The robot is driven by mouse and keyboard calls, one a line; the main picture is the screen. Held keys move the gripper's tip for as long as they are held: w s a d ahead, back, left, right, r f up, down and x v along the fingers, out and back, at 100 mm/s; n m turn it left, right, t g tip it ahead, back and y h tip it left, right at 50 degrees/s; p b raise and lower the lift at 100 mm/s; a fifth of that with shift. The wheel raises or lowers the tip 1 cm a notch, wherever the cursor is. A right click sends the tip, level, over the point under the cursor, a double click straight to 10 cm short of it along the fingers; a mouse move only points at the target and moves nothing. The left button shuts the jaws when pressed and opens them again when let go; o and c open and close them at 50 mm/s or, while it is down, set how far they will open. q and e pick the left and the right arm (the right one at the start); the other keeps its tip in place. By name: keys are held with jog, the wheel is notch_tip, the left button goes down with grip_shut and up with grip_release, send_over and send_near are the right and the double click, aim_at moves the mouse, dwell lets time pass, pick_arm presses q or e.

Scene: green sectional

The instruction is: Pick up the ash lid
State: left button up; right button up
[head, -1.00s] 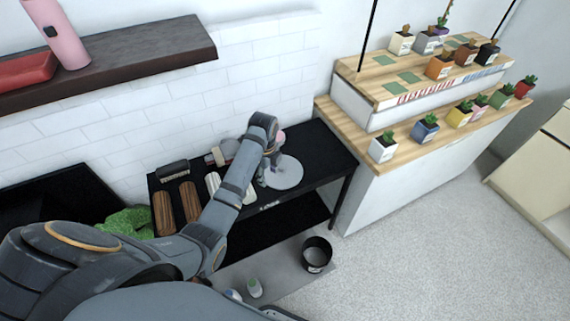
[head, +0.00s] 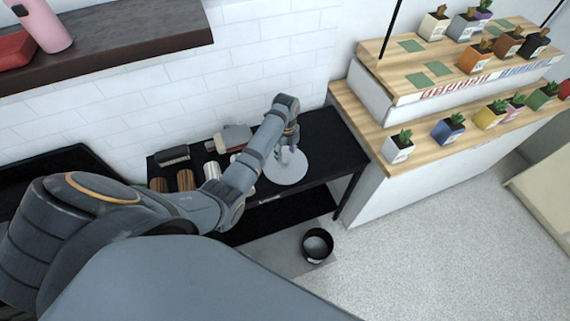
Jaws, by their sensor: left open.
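A light grey round disc, which looks like the ash lid (head: 287,176), lies flat on the black table (head: 335,150) near its right end. My left arm reaches in from the left across the table. My left gripper (head: 291,152) points down over the back part of the lid, open. Its fingers overlap the lid in the head view, and I cannot tell whether they touch it. The gripper and wrist hide part of the lid's back and middle. My right gripper is not in view.
Brushes and rollers, including a dark brush (head: 173,155), lie on the table's left part. A black bucket (head: 317,245) stands on the floor in front. A wooden plant stand (head: 410,150) with several potted plants is at the right. A dark shelf (head: 140,45) hangs at upper left.

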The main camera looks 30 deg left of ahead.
aim_at(285, 160)
pick_arm(q)
notch_tip(285, 160, down, 3)
jog(key=shift+a, duration=0.15)
jog(key=shift+f, duration=0.65)
grip_shut()
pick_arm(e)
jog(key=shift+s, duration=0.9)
pick_arm(q)
jog(key=shift+r, duration=0.2)
